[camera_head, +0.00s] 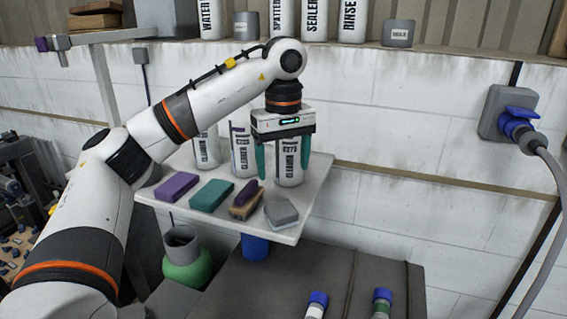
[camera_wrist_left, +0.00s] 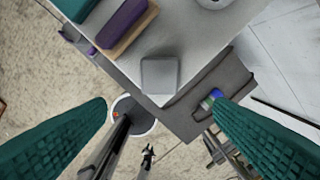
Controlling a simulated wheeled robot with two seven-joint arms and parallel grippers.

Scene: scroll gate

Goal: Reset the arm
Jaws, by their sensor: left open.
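My left arm comes in from the left, and my left gripper (camera_head: 283,172) hangs fingers-down over the white side shelf (camera_head: 190,222). Its two teal fingers are spread apart, one on each side of a white labelled bottle (camera_head: 288,150) as seen from the head; I cannot tell whether they touch it. In the left wrist view the fingers (camera_wrist_left: 160,105) are wide apart with nothing gripped between them. A grey block (camera_wrist_left: 160,75) lies beyond them near the shelf's corner. My right gripper is not in view.
On the shelf lie a purple block (camera_head: 177,187), a teal block (camera_head: 212,195) and a purple-topped brown block (camera_head: 246,200). More bottles (camera_head: 243,150) stand behind. A blue plug (camera_head: 520,125) with a cable is on the right wall. A dark bench (camera_head: 300,275) stands below.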

